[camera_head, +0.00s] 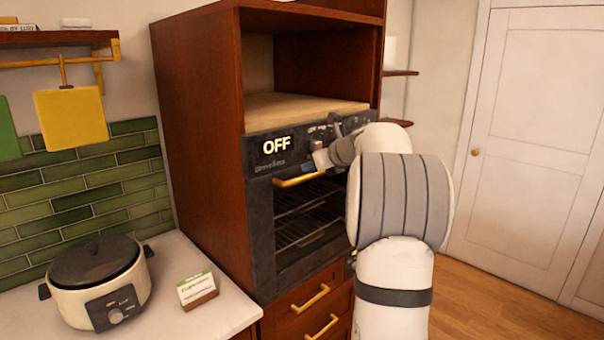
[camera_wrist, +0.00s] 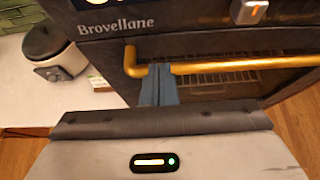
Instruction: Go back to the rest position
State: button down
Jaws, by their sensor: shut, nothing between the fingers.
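My gripper (camera_wrist: 158,84) is shut and empty in the wrist view. Its blue-grey fingers overlap the left part of the gold oven handle (camera_wrist: 220,65); I cannot tell whether they touch it. In the head view my white and grey arm reaches in from the lower right. The panel's display reads OFF. The oven door looks closed, with racks visible through its window.
A rice cooker (camera_head: 97,280) and a small card in a holder (camera_head: 197,288) stand on the white counter (camera_head: 160,318) at the left. Drawers (camera_head: 312,310) are below the oven. An open cabinet niche is above it. Bare wooden floor (camera_head: 500,295) lies at the right, before a white door (camera_head: 525,150).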

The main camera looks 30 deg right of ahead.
jog(key=s+a+f+n+g+b, duration=0.2)
jog(key=s+a+f+n+g, duration=0.15)
jog(key=s+a+n, duration=0.5)
jog(key=s+a+f+n+g+b, duration=0.15)
jog(key=s+a+f+n, duration=0.35)
jog(key=a, duration=0.6)
jog(key=s+a+f+n+g+h, duration=0.1)
jog(key=s+a+f+n, duration=0.1)
jog(key=s+f+n, duration=0.2)
jog(key=s+a+f+n+g+h+b, duration=0.1)
jog(key=s+a+f+n, duration=0.2)
jog(key=s+n, duration=0.6)
jog(key=s+a+f+n+g+h+b, duration=0.1)
jog(key=s+a+f+n, duration=0.1)
jog(key=s+f+n, duration=0.4)
jog(key=s, duration=0.4)
jog(key=shift+a+f, duration=0.2)
jog(key=shift+f, duration=0.05)
jog(key=shift+s, duration=0.1)
